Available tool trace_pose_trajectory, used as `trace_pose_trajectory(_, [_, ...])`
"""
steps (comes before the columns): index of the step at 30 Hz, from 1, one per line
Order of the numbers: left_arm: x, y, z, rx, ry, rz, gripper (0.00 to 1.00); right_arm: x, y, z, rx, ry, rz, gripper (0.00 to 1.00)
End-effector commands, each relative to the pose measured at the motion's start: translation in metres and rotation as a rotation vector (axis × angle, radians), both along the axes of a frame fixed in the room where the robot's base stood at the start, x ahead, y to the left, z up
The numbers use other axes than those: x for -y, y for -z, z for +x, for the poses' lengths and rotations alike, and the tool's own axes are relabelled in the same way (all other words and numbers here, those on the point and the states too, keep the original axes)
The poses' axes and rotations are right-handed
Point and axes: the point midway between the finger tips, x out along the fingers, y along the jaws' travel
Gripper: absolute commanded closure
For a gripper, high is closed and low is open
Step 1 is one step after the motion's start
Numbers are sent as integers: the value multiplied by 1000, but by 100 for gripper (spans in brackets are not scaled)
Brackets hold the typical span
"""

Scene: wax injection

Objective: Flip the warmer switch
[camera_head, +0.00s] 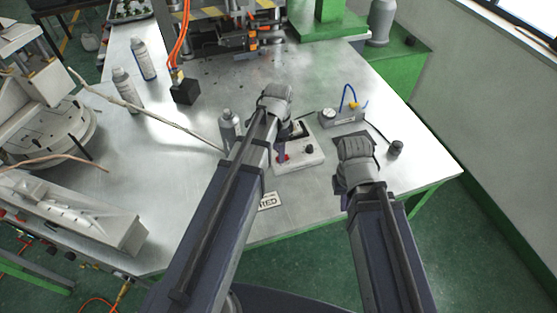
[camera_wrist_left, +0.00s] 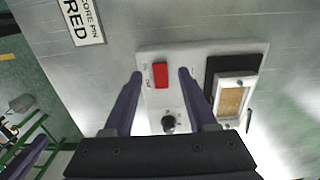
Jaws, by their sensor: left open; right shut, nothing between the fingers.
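The warmer (camera_head: 309,155) is a pale box on the metal table, partly behind my left arm in the head view. In the left wrist view the warmer (camera_wrist_left: 203,52) shows a red switch (camera_wrist_left: 160,75), a black knob (camera_wrist_left: 168,123) and a black-framed tan pad. My left gripper (camera_wrist_left: 161,73) is open, with one finger on each side of the red switch in that view. Whether it touches the warmer is unclear. My right gripper (camera_head: 356,151) is right of the warmer, over the table, and its fingertips are hard to make out.
A gauge block (camera_head: 343,116) with a blue hose stands behind the warmer. A small black cylinder (camera_head: 396,148) stands to the right. A spray can (camera_head: 228,128) is close to my left arm. A label plate (camera_head: 270,201) lies near the front edge.

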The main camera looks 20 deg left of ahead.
Motion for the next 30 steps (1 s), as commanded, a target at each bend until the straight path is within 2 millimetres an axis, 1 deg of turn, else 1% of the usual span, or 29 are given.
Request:
trace_pose_trajectory(1, [0,13,0,0,0,0,43,0,13,0,0,0,0,100])
trace_pose_trajectory(4, [0,21,0,0,0,0,43,0,21,0,0,0,0,100])
trace_pose_trajectory(7, [0,23,0,0,0,0,43,0,23,0,0,0,0,100])
trace_pose_trajectory(15, [0,22,0,0,0,0,43,0,22,0,0,0,0,100])
trace_pose_trajectory(30, [0,22,0,0,0,0,99,0,22,0,0,0,0,100])
